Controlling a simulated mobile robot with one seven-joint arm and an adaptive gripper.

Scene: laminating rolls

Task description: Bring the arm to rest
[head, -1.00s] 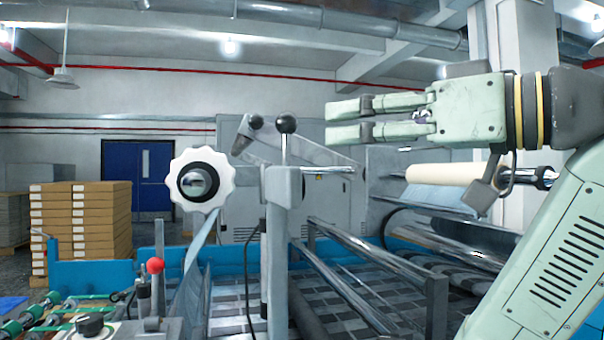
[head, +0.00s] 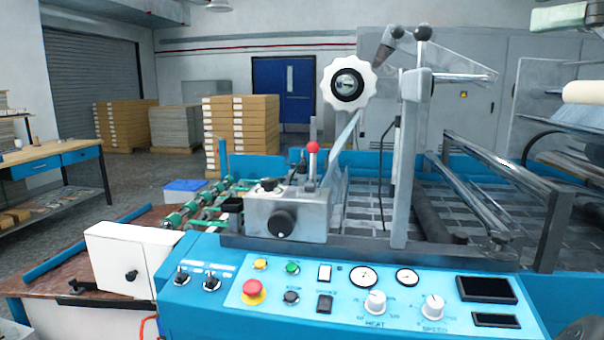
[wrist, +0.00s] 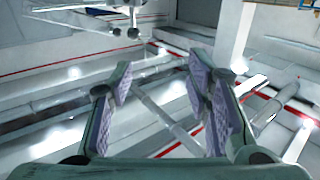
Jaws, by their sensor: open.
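My gripper (wrist: 160,100) shows in the wrist view with its two fingers apart and nothing between the pads. Behind the fingers are the ceiling, pipes and lamps, so the wrist camera looks upward. In the head view only a pale green part of my arm or gripper shows at the top right edge; the fingertips are out of that picture. The cream laminating roll (head: 590,92) is cut off at the right edge of the head view, below that pale green part. Nothing is seen touching my gripper.
The laminating machine's control panel (head: 350,290) fills the front, with a red button, dials and switches. A white handwheel (head: 348,84) and metal rollers (head: 470,200) stand behind it. A workbench (head: 60,160) is at left. Stacked boxes (head: 240,130) and a blue door (head: 284,92) are at the back.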

